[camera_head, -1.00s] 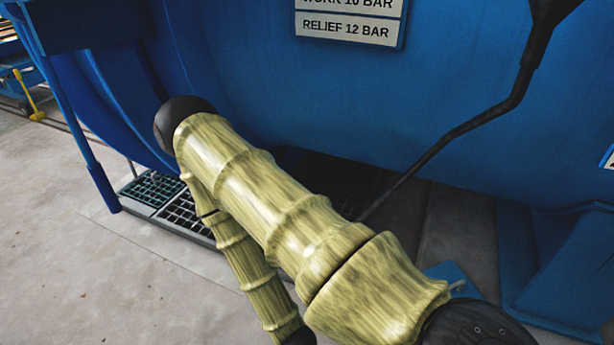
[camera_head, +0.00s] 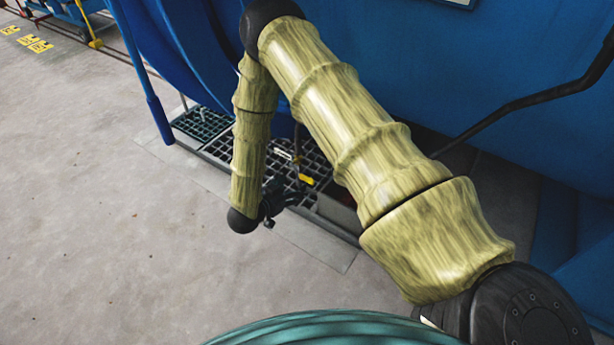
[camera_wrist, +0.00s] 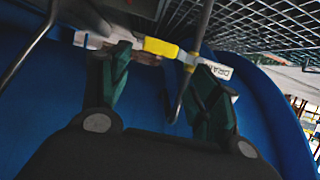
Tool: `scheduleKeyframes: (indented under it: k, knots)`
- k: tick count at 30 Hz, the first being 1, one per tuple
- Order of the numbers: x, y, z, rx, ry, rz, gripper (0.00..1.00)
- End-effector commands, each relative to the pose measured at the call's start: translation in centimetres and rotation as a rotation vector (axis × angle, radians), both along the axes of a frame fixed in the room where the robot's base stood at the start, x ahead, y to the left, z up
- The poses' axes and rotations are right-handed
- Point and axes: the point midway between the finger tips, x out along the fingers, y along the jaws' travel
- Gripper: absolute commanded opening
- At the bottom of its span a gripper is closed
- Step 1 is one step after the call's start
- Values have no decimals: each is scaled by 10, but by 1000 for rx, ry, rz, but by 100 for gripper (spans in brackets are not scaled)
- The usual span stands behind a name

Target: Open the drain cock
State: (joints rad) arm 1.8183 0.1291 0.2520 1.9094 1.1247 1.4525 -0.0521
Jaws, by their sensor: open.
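The drain cock shows as a small yellow handle (camera_head: 306,179) on thin pipework above the floor grating in the head view. In the wrist view the yellow handle (camera_wrist: 160,47) lies crosswise between and just beyond my fingertips. A white tag (camera_wrist: 215,70) reading "DRA…" sits beside it, partly covered by the right finger. My gripper (camera_wrist: 164,65) is open, with dark green fingers on either side of the handle. I cannot tell whether they touch it. In the head view my gripper (camera_head: 288,196) is low, just left of and below the handle.
A dark floor grating (camera_head: 205,122) lies under the blue vessel (camera_head: 410,60). A thin vertical rod (camera_wrist: 195,60) passes near the right finger in the wrist view. A black bent pipe (camera_head: 530,98) is at the right. The concrete floor (camera_head: 80,220) at the left is clear.

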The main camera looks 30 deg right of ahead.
Motion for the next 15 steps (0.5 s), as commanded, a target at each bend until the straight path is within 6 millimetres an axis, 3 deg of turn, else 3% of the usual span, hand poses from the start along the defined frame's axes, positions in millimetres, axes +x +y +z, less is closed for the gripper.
scheduleKeyframes:
  k: [7,15]
  knots:
    - [7,-16,-5,-9,-8,-21,62]
    - [22,-53,-23,-9,-8,-21,62]
